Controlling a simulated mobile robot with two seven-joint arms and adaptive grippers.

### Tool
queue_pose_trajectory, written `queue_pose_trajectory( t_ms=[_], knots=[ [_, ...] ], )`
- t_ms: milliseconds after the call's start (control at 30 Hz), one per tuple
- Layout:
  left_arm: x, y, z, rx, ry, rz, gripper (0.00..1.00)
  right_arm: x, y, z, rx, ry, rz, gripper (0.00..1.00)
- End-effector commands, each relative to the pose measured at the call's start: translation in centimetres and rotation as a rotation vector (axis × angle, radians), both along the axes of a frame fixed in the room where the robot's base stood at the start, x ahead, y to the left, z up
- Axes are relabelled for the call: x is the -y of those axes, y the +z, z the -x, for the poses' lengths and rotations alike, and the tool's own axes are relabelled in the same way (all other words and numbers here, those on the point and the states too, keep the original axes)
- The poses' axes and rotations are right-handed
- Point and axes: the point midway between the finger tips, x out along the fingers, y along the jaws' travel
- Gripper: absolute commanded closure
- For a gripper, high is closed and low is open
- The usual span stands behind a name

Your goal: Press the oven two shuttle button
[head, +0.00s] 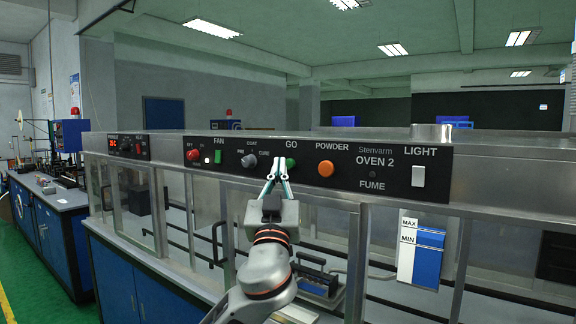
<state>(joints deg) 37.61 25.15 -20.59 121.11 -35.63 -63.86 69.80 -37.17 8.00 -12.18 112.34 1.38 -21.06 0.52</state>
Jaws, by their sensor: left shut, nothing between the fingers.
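The black control panel (343,187) of oven 2 runs along the top front of a metal and glass cabinet. Under the word GO sits a green button (291,163). An orange button (326,169) under POWDER is to its right, and a grey knob (249,161) marked PRE and CURE to its left. No label reading "shuttle" is legible. My left gripper (278,161) is shut and empty, pointing up at the panel, just left of the green GO button and overlapping its edge. Whether it touches the panel I cannot tell. My right gripper is out of view.
Further left on the panel are a red button (193,154) and a green FAN switch (218,157); a white LIGHT switch (418,176) is at the right. A second panel (128,147) with a red display is farther left. Glass panes and handles lie below.

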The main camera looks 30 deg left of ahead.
Motion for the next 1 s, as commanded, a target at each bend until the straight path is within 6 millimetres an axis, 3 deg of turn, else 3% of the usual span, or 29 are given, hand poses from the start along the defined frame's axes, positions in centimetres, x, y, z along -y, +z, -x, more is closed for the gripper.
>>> queue_pose_trajectory(
  t_ms=[1000],
  knots=[
    [0.1,0.0,-1.2,0.000,0.000,0.000,1.00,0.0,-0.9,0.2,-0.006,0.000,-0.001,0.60]
  ],
)
